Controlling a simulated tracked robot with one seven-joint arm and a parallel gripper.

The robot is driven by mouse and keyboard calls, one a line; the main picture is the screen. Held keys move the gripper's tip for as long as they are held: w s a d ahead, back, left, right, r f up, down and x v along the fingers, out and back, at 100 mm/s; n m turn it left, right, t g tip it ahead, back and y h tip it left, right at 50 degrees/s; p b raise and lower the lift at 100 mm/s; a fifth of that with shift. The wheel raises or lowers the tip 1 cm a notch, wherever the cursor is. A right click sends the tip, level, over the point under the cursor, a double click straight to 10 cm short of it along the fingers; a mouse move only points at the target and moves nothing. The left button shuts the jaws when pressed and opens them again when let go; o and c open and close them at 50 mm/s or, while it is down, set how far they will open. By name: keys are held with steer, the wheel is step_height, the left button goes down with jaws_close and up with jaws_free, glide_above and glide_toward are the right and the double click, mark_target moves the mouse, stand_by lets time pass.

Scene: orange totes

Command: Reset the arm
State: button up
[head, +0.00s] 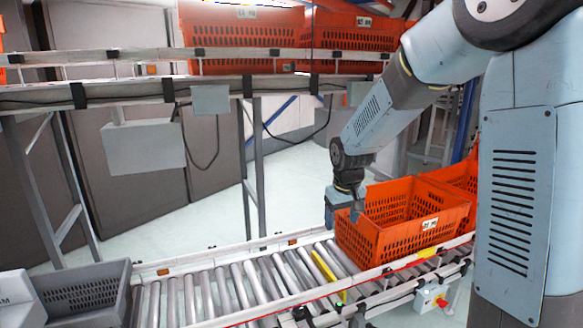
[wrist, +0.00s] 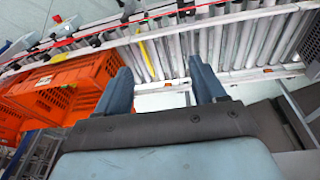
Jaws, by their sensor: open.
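My gripper (head: 343,212) hangs from my arm just left of the near orange tote (head: 402,238), by its upper left corner, on the lower roller conveyor. In the wrist view my gripper (wrist: 160,88) shows two blue fingers spread wide with nothing between them. Beyond the fingers lie the conveyor rollers and the conveyor's side rail. The orange tote (wrist: 70,90) stands left of the fingers in the wrist view. I cannot tell whether the gripper touches the tote's rim in the head view.
A second orange tote (head: 462,176) stands behind the first. More orange totes (head: 240,32) sit on the upper conveyor (head: 130,92). A grey tote (head: 85,292) is at the lower left. The rollers (head: 225,292) between grey and orange totes are bare. A yellow strip (head: 325,268) crosses them.

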steer(key=s+d+r+m+t, duration=0.2)
steer(key=s+d+r, duration=0.4)
steer(key=s+r, duration=0.55)
steer(key=s+d+r+m, duration=0.1)
steer(key=s+d, duration=0.1)
steer(key=s, duration=0.6)
steer(key=s+d+r+t, duration=0.1)
steer(key=s+r, duration=0.1)
steer(key=s, duration=0.5)
steer(key=shift+s+d+r+m, duration=0.2)
steer(key=shift+s+d+m, duration=0.15)
steer(key=shift+d+m, duration=0.05)
